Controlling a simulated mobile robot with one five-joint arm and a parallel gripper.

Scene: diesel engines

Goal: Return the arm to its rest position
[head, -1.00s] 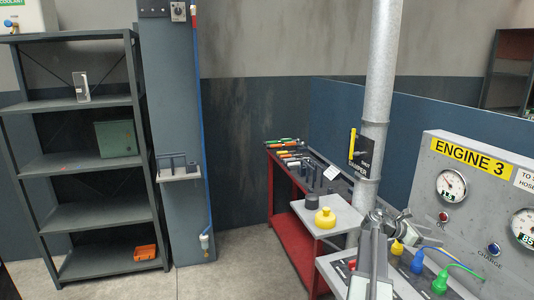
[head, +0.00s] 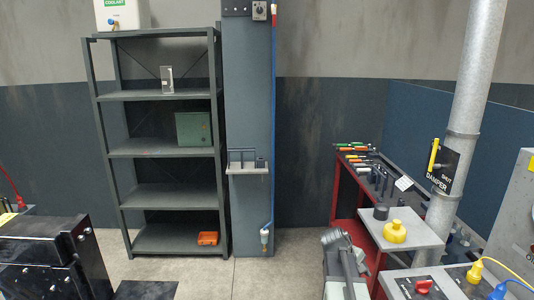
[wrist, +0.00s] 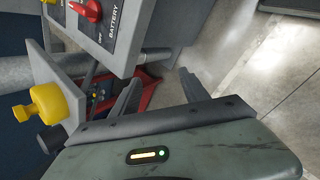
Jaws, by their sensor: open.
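My arm (head: 343,262) stands at the bottom of the head view, right of centre, in front of the floor and the red bench. My gripper (wrist: 160,75) shows in the wrist view with its two dark fingers apart and nothing between them. It points past the small grey shelf with the yellow knobbed piece (wrist: 48,103), toward the red bench and floor. In the head view the fingers are too small to make out clearly.
A red bench (head: 347,190) with tools stands right of the arm. Beside it are a yellow knobbed piece (head: 394,231) on a grey shelf, a vertical pipe (head: 470,90) and a red battery switch (head: 423,285). A dark shelf rack (head: 160,197) stands left. A black block (head: 45,255) sits bottom left.

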